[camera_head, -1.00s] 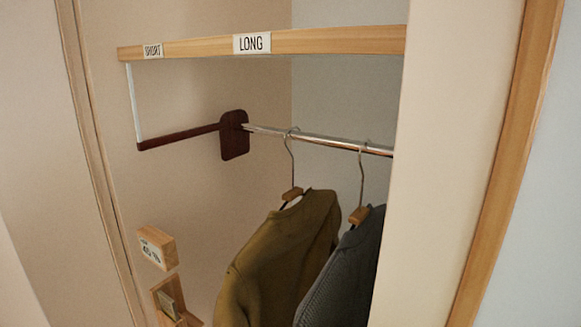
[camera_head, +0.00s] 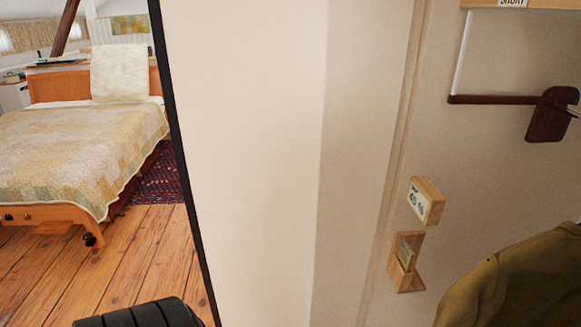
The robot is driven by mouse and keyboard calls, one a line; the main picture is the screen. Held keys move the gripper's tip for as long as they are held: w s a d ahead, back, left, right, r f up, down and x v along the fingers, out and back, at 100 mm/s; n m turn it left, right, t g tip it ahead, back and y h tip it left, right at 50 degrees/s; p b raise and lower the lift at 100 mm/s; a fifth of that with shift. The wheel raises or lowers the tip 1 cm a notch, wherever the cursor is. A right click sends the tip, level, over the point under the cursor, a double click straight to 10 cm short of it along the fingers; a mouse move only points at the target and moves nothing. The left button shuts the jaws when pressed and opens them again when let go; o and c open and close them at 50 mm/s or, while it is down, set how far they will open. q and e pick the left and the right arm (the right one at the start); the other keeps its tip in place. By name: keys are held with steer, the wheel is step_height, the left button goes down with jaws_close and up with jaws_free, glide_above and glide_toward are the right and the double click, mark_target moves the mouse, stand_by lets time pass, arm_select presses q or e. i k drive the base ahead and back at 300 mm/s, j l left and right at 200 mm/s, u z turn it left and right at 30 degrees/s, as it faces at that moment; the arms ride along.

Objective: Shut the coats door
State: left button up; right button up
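A tall cream panel (camera_head: 250,160) with a dark left edge fills the middle of the view. It looks like the coats door standing open, but I see no handle or hinge on it, and its top and bottom are out of view. To its right the coat closet is open. An olive garment (camera_head: 520,280) hangs inside at the lower right. A dark red bracket (camera_head: 550,114) holds the rail end. Neither gripper shows. A black ribbed shape at the bottom left looks like part of my arm.
Two small wooden blocks, one labelled (camera_head: 426,201) and one lower (camera_head: 406,262), sit on the closet's inner wall. Left of the panel, a bed (camera_head: 80,150) with a patchwork quilt stands on a plank floor (camera_head: 150,250) beside a dark patterned rug (camera_head: 160,182). Bare floor lies in front of the bed.

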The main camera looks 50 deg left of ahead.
mark_target(282, 115)
steer(key=j+z, duration=0.1)
steer(key=z, duration=1.45)
steer(key=k+j+z, duration=0.15)
steer(key=k+z, duration=0.35)
steer(key=k, duration=0.35)
steer(key=k+l+z, duration=0.2)
steer(key=k+z, duration=0.3)
steer(key=k, duration=0.3)
steer(key=k+j+z, duration=0.2)
steer(key=k+z, duration=0.55)
steer(key=z, duration=0.2)
steer(key=k+z, duration=0.45)
steer(key=k+l+z, duration=0.25)
steer(key=z, duration=0.2)
steer(key=k+j+z, duration=0.2)
steer(key=z, duration=0.2)
steer(key=k+j+z, duration=0.1)
steer(key=k+z, duration=0.7)
steer(key=k+l+z, duration=0.1)
steer(key=k+z, duration=0.3)
steer(key=u, duration=1.7)
steer(key=j+u, duration=0.1)
steer(key=u, duration=1.6)
steer(key=k+j, duration=0.2)
steer(key=j, duration=0.2)
